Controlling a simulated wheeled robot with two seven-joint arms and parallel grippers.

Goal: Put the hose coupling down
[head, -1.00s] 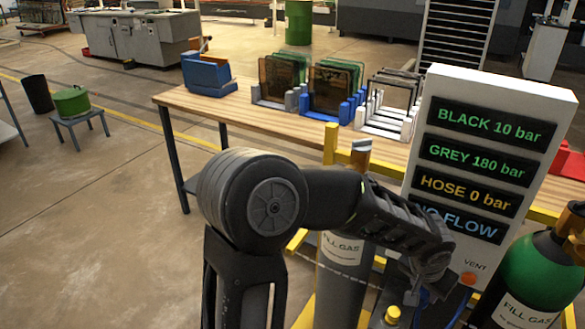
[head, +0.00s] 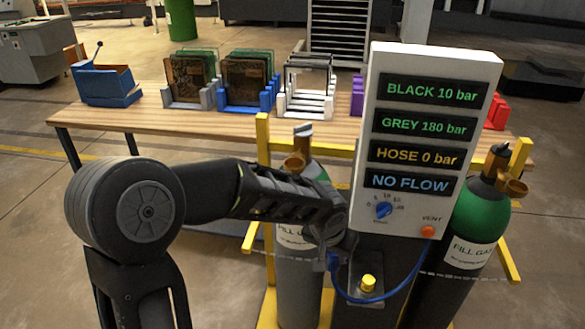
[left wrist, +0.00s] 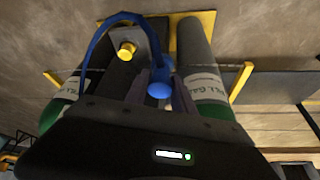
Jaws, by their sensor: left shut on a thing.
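The blue hose coupling (left wrist: 159,88) shows in the left wrist view, between the two fingers of my left gripper (left wrist: 160,92). The gripper is shut on it. In the head view the coupling (head: 333,262) is a small blue piece below my left gripper (head: 340,248), which mostly hides it. The blue hose (head: 372,300) runs from it in a loop in front of the panel's post. A grey block with a yellow knob (head: 367,283) sits just right of and below the coupling. My right gripper is not in view.
The display panel (head: 475,80) reads HOSE 0 bar and NO FLOW, with a blue dial (head: 383,210) and an orange vent button (head: 428,231). Gas cylinders stand at left (head: 298,285) and right (head: 480,210) in a yellow frame (head: 263,150). A wooden table (head: 200,130) with racks is behind.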

